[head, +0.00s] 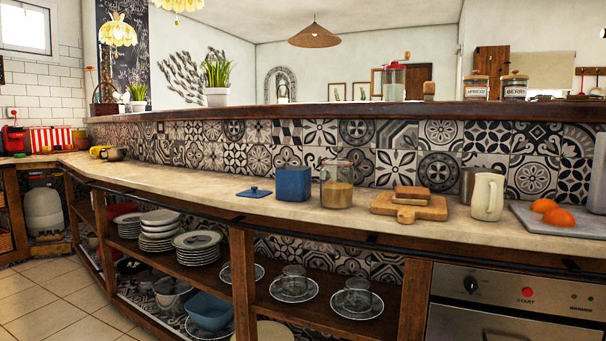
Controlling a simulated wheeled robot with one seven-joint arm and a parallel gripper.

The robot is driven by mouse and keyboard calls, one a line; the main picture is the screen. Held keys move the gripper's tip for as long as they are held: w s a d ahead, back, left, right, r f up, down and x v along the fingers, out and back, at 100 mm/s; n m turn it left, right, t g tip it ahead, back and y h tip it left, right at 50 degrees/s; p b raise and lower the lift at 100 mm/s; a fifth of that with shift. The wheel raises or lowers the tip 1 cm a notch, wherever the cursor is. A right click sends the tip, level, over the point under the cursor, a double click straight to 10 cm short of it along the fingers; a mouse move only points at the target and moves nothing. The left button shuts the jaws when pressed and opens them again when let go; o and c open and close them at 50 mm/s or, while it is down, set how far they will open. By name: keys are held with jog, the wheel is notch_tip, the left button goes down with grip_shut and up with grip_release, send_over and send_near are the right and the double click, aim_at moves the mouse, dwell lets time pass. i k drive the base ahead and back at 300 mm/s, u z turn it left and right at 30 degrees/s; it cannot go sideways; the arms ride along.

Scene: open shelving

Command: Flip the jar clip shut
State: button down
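A clear glass jar (336,192) with tan contents stands upright on the pale counter (215,192), right of the middle of the head view. A thin orange-brown line runs around its top. Its clip is too small to make out, so I cannot tell its position. Another glass jar with a red top (392,80) stands on the raised wooden ledge (330,113) behind. My gripper is not in view.
A blue box (293,184) stands left of the jar, with a flat blue lid (254,192) beside it. Right are a wooden board (409,207), a cream pitcher (487,197) and a grey tray (560,226) with oranges. Open shelves below hold dishes.

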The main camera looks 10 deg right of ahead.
aim_at(323, 175)
jog(key=k, duration=0.65)
jog(key=z, duration=0.2)
jog(key=i, duration=1.35)
jog(key=u, duration=0.95)
